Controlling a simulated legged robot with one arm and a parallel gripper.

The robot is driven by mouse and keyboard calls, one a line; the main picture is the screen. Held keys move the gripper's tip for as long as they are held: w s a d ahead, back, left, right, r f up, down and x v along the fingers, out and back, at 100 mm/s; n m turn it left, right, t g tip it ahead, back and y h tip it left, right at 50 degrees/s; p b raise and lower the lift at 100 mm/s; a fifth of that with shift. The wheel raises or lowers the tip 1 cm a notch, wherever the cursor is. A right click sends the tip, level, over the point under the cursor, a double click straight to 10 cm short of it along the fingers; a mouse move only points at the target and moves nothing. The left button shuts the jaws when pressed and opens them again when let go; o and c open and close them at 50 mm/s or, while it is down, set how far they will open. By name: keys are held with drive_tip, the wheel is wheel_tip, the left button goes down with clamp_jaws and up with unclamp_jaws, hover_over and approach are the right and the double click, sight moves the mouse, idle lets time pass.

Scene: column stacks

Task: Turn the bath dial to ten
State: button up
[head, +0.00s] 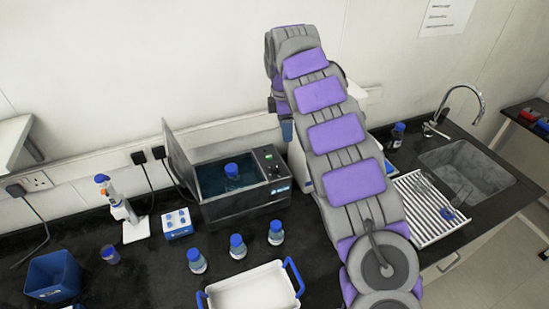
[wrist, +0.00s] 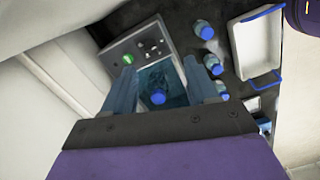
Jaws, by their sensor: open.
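The water bath (head: 235,208) is a dark box on the black bench with its lid raised at the left. A blue-capped bottle (head: 232,171) stands in its water, and the cap also shows in the wrist view (wrist: 158,97). The control panel (head: 270,160) is on the bath's right end. In the wrist view the panel (wrist: 148,40) carries a round green part (wrist: 127,59) and small dark controls; I cannot read any dial setting. My gripper (wrist: 159,72) is open and empty, its fingers apart over the bath, near the panel. In the head view my arm hides it.
Several blue-capped bottles (head: 237,245) stand in front of the bath, near a white tray (head: 252,291) with blue handles. A pipette stand (head: 133,226) and small blue-white box (head: 177,223) are left. A draining rack (head: 424,208) and sink (head: 466,172) are right.

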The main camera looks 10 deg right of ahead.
drive_tip(key=w+n, duration=0.2)
drive_tip(key=n+p, duration=0.1)
drive_tip(key=p, duration=0.1)
hover_over(276, 165)
drive_tip(key=shift+y, duration=0.4)
drive_tip(key=f, duration=0.6)
drive_tip(key=d+f, duration=0.1)
drive_tip(key=f, duration=0.5)
drive_tip(key=a+f, duration=0.1)
drive_tip(key=f, duration=0.4)
drive_tip(key=shift+a, duration=0.3)
drive_tip(key=shift+d+f, duration=0.25)
drive_tip(key=shift+f, duration=0.1)
drive_tip(key=shift+d+f, duration=0.1)
drive_tip(key=shift+d, duration=0.2)
drive_tip(key=shift+c, duration=0.4)
